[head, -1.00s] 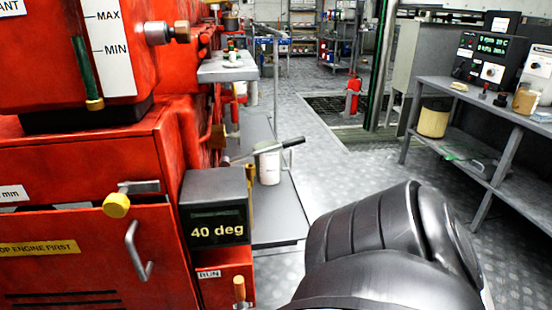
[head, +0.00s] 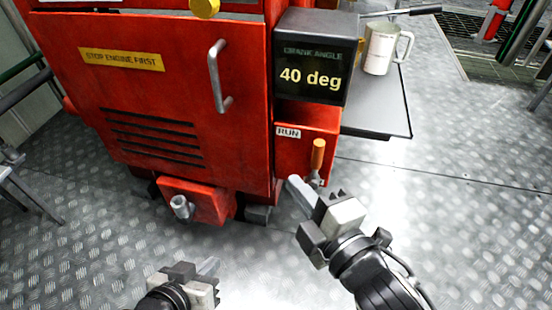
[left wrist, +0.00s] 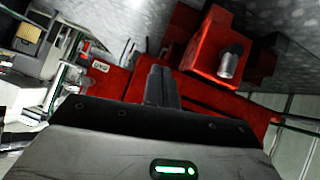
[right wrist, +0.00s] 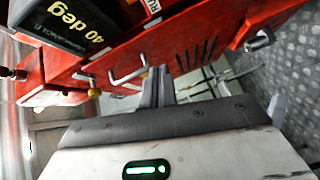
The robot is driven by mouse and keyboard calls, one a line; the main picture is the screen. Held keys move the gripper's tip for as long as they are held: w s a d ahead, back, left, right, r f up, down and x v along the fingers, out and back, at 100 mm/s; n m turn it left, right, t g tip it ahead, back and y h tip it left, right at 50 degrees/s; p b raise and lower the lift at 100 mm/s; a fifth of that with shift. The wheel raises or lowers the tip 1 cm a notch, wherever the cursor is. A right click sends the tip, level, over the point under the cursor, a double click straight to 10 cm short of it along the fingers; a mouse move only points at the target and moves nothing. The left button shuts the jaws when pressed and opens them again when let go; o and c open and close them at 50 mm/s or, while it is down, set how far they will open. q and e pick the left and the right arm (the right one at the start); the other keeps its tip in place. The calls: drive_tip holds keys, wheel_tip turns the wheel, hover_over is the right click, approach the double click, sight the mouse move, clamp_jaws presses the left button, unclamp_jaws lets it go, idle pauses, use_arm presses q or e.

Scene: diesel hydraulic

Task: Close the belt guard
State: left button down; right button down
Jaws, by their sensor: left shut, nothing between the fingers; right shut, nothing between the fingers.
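The belt guard (head: 150,65) is a red louvred panel on the engine's front, with a yellow "STOP ENGINE FIRST" label and a grey bar handle (head: 218,75). A dark gap shows along its top edge; I cannot tell how far it stands open. A yellow knob (head: 205,8) sits above it. My right gripper (head: 298,190) is shut and empty, below and right of the handle, apart from it. The handle also shows in the right wrist view (right wrist: 128,75). My left gripper (head: 208,266) is shut and empty, low in front of the engine.
The crank angle box (head: 315,60) reads "40 deg" right of the guard. The RUN lever (head: 318,153) is close beyond my right gripper. A red block with a metal outlet (head: 180,207) protrudes below the guard. A mug (head: 380,48) stands on a shelf.

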drive_tip(key=w+a+n, duration=0.1)
drive_tip(key=w, duration=0.3)
drive_tip(key=w+a+n+b, duration=0.1)
drive_tip(key=w, duration=0.3)
drive_tip(key=w+a, duration=0.1)
drive_tip(key=w, duration=0.3)
drive_tip(key=shift+w+a+r+n+t+y+b, duration=0.3)
drive_tip(key=shift+a+n, duration=0.1)
use_arm(q)
drive_tip(key=shift+w+d+f+t+h, duration=0.3)
drive_tip(key=shift+w+d+f, duration=0.05)
drive_tip(key=shift+d+f, duration=0.05)
